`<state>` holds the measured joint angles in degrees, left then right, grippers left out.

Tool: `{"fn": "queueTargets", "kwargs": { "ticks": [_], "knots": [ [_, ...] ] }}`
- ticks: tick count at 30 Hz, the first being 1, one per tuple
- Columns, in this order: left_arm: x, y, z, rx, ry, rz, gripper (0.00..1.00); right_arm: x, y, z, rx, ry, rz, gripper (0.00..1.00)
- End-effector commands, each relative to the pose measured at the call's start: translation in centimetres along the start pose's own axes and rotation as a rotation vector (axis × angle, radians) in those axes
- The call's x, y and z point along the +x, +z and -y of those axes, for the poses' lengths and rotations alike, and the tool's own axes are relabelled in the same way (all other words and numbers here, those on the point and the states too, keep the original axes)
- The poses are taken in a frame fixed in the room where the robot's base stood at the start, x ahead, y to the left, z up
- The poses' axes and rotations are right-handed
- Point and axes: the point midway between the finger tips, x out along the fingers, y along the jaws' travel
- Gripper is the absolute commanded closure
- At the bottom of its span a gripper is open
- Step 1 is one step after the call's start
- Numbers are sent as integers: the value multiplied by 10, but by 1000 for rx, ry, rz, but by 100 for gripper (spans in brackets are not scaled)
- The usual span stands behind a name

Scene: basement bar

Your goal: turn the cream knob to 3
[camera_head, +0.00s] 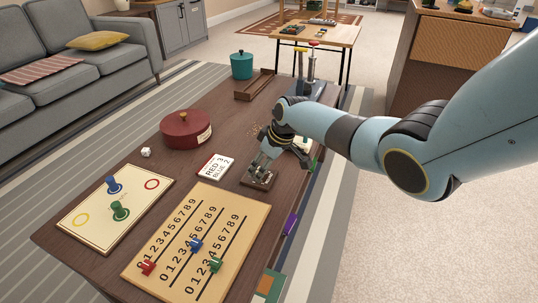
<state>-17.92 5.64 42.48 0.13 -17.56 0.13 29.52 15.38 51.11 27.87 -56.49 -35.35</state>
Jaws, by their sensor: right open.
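My right gripper (262,162) reaches down from the right over the table and is open. Its fingers are just above or around a small dark brown block (257,184) on the wooden table (140,248). I cannot make out a cream knob; the gripper covers the top of the block, and the knob may be hidden there. I cannot tell whether the fingers touch anything. My left gripper is not in view.
A white card (217,166) reads "RED 3 BLUE 2". In front are a number board (240,262) with red, blue and green sliders, and a peg board (98,228). A round red box (186,130), teal pot (242,66) and wooden tray (247,92) stand further back.

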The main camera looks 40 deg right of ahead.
Motion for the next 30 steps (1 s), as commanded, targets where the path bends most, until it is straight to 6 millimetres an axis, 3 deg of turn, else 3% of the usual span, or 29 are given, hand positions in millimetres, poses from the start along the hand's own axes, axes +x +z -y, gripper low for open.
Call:
{"fn": "queueTargets", "kwargs": {
  "ticks": [18, 30],
  "knots": [
    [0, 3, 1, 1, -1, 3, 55, -103, 1, 0, -2, 2, 0, 45],
    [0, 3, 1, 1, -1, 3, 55, -114, 0, 1, -1, 0, 1, 45]
  ]
}}
